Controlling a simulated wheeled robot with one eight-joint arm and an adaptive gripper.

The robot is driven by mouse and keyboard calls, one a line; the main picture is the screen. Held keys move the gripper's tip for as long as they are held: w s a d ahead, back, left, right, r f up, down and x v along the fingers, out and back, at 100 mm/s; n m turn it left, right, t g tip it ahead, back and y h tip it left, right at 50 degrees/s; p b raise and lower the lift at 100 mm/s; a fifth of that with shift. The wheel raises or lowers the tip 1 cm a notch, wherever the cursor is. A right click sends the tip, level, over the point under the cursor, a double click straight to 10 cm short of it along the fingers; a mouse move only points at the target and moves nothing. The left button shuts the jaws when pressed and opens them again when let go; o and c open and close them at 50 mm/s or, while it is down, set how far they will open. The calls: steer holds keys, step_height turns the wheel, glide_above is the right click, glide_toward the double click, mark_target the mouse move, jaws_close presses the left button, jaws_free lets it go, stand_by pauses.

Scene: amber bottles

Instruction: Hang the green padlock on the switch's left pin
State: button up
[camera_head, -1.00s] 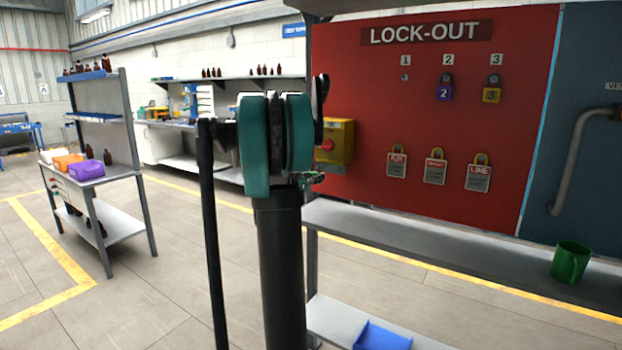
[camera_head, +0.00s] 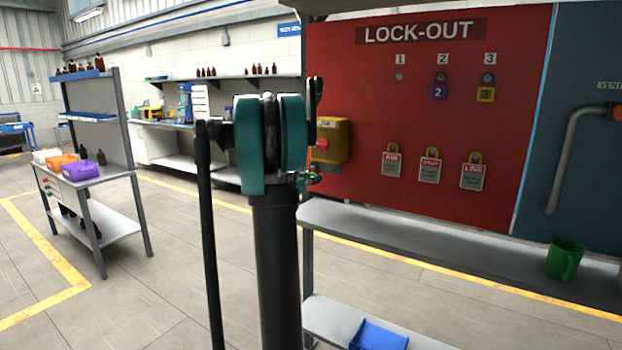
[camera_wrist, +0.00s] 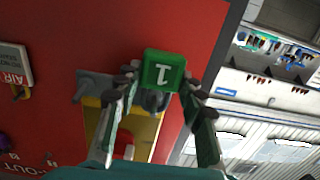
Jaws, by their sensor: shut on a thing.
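The green padlock (camera_wrist: 163,72), a block with a white 1 on it, is held between the two fingertips of my gripper (camera_wrist: 160,80). The wrist picture is upside down. The yellow switch (camera_head: 332,140) is on the red board; in the wrist view its yellow box (camera_wrist: 141,135) and red knob (camera_wrist: 124,151) show behind my fingers. A grey metal piece (camera_wrist: 95,88) stands at one side of the switch, and another is partly hidden behind the padlock. The padlock's shackle and its distance from the pins cannot be told. In the head view my arm mostly hides my gripper.
The red lock-out board (camera_head: 400,110) carries a purple padlock (camera_head: 439,90), a yellow padlock (camera_head: 486,93) and several tags. Below is a grey shelf (camera_head: 420,245) with a green mug (camera_head: 564,260). A blue bin (camera_head: 378,335) stands lower.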

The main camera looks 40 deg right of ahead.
steer(key=o, duration=1.3)
steer(key=f+v, duration=0.1)
steer(key=v, duration=1.1)
steer(key=s+a+f+n+y, duration=0.4)
steer(key=s+a+f, duration=0.4)
steer(key=a, duration=0.3)
steer(key=s+a+f+n+g+y, duration=0.1)
steer(key=s+a+f+n+y, duration=0.4)
steer(key=s+a+f, duration=0.3)
steer(key=s+a+f+n+g+y, duration=0.1)
steer(key=s+a+f+n+y, duration=0.3)
steer(key=s+a+f+y, duration=0.3)
steer(key=s+a+f, duration=0.1)
steer(key=a+f, duration=0.3)
steer(key=a, duration=0.4)
steer(key=shift+s+f+n, duration=0.2)
steer(key=shift+s+n, duration=0.1)
